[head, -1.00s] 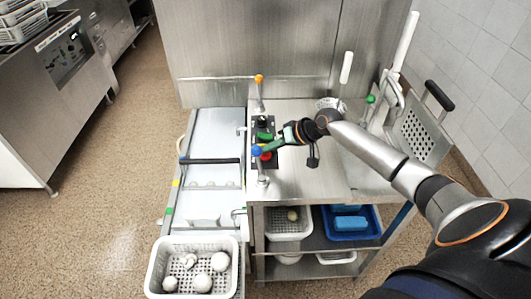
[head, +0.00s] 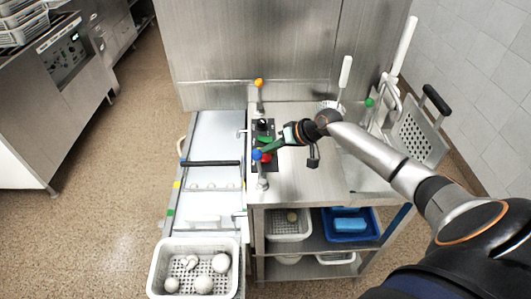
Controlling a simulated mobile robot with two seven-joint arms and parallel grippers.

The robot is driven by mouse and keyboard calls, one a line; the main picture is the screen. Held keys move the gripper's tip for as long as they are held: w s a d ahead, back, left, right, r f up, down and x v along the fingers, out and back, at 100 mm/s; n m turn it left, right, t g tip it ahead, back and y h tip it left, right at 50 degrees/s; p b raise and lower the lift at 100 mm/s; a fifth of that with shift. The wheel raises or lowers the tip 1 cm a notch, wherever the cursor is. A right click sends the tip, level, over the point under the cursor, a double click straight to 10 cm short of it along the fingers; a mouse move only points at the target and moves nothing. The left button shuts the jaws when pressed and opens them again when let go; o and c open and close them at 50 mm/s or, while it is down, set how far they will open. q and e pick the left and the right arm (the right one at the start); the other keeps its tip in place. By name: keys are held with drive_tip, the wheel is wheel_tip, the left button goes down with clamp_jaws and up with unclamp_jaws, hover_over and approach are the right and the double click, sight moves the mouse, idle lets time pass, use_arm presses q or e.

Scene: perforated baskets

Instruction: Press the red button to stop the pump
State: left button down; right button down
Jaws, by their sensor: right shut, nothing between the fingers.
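The red button (head: 267,158) sits on a dark control panel (head: 262,165) at the left edge of the steel table, partly hidden behind a blue ball-topped post. A green button (head: 265,139) is farther back on the same panel. My right gripper (head: 268,148) comes in from the right with its fingers shut and empty. Its tips lie over the panel between the green and red buttons, close to the red one. I cannot tell whether they touch it. My left gripper is not in view.
The blue ball (head: 257,154) and an orange ball (head: 259,82) top posts along the table's left edge. A conveyor (head: 212,140) runs left of the table, with a white perforated basket (head: 157,268) holding several pale round items at its near end. The table's near middle is clear.

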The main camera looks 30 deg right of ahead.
sight(269, 158)
drive_tip(key=shift+r, duration=0.1)
wheel_tip(269, 158, up, 5)
drive_tip(key=p, duration=0.5)
idle(0.4)
idle(0.6)
